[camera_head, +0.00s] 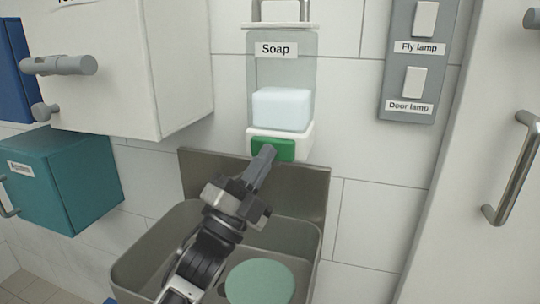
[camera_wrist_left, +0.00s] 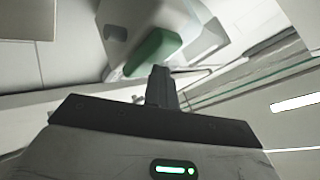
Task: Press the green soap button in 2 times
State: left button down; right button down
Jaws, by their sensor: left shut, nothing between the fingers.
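The green soap button (camera_head: 286,149) is on the front of the white base of the soap dispenser (camera_head: 282,85), which hangs on the tiled wall. My left gripper (camera_head: 267,154) is shut and empty, and its fingertips overlap the left part of the button in the head view. The button also shows in the left wrist view (camera_wrist_left: 152,52), beyond the shut fingers (camera_wrist_left: 160,80). There the fingertips appear just short of the button, and I cannot tell whether they touch it. My right gripper is not in view.
A metal sink (camera_head: 312,212) with a round green item (camera_head: 260,283) lies below the dispenser. A white cabinet (camera_head: 130,75) and a teal box (camera_head: 75,180) are on the left. A switch panel (camera_head: 408,75) and a white door (camera_head: 490,110) are on the right.

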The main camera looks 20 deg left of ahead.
pick_arm(q)
jog(key=shift+w+a+y, duration=0.15)
jog(key=shift+w+y, duration=0.15)
jog(key=shift+w, duration=0.1)
jog(key=shift+f, duration=0.2)
jog(key=shift+s+f, duration=0.3)
jog(key=shift+s, duration=0.45)
jog(key=shift+s+p, duration=0.45)
jog(key=shift+s, duration=1.65)
jog(key=shift+r, duration=0.1)
